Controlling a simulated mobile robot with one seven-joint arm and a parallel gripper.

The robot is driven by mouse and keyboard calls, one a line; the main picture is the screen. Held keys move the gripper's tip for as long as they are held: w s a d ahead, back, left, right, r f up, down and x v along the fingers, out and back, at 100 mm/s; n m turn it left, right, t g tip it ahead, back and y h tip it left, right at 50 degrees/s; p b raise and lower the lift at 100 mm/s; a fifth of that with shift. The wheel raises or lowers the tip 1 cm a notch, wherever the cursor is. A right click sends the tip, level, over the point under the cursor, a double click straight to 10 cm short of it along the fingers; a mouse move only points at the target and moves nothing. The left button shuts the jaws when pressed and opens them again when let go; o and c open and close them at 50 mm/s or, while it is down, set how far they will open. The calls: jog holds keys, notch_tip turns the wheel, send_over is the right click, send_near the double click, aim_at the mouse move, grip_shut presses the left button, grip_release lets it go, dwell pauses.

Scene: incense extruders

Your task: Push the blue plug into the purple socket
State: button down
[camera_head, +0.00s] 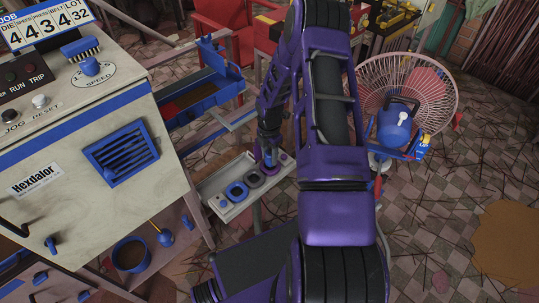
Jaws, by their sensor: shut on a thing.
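A grey tray (239,209) holds a row of ring-shaped sockets. A blue one (237,191) lies left of the middle, with a darker greyish one (255,180) beside it. A purple piece, which looks like the purple socket (287,159), shows at the tray's far right end, partly hidden by my arm. My gripper (268,146) points down over the right part of the tray. It is shut on the blue plug (269,157), which is small and appears upright. I cannot tell whether the plug touches a socket.
A large cream machine (63,166) with a blue vent stands at the left, close to the tray. A blue open box (199,96) is behind the tray. A wire fan (429,83) stands at the right.

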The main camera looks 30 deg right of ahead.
jog(key=shift+f+b, duration=0.85)
jog(key=shift+f, duration=0.3)
